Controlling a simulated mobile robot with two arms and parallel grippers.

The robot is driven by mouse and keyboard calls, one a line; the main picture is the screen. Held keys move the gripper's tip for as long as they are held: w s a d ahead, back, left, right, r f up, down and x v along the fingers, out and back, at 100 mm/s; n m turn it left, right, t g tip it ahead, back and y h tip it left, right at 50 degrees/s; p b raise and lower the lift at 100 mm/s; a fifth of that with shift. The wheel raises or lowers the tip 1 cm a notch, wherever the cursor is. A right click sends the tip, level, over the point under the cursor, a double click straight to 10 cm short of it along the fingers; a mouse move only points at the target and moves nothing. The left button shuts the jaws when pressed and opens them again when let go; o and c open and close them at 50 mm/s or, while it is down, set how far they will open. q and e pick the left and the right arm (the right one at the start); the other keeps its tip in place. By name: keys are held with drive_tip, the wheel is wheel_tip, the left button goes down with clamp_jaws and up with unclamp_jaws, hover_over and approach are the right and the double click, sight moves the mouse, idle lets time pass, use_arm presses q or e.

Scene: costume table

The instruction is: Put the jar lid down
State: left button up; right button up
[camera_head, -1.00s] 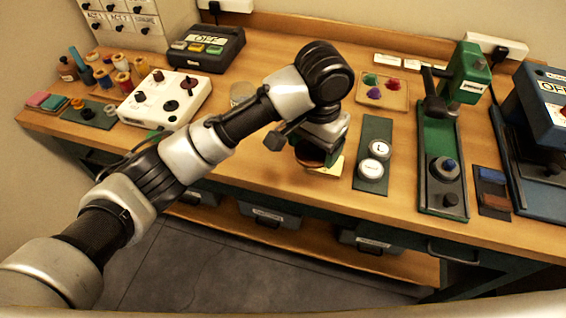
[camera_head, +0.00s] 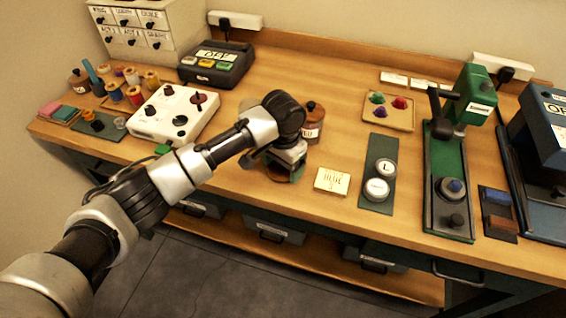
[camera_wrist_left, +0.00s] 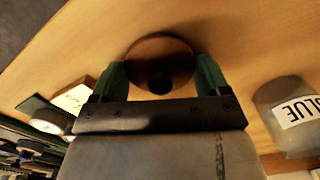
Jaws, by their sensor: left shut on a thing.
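The jar lid is a round brown disc with a dark knob (camera_wrist_left: 158,80), seen in the left wrist view. My left gripper (camera_wrist_left: 161,84) is shut on it, with a green fingertip on each side. In the head view, the left gripper (camera_head: 286,170) is over the front part of the bench, and only a sliver of the lid shows below it. I cannot tell whether the lid touches the wood. A glass jar with a white label (camera_wrist_left: 297,112) stands to the right in the wrist view. My right gripper is not in view.
A brown labelled jar (camera_head: 314,125) stands just behind the gripper. A pale card (camera_head: 332,181) lies to its right, then a dark mat with two round white-topped pieces (camera_head: 377,189). A white control box (camera_head: 174,112) stands left. The bench front edge is close.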

use_arm(q)
drive_tip(key=o, duration=0.9)
drive_tip(key=shift+f, duration=0.1)
wheel_tip(320, 180, up, 12)
drive_tip(key=shift+r+b, duration=0.15)
drive_tip(key=shift+b, duration=0.35)
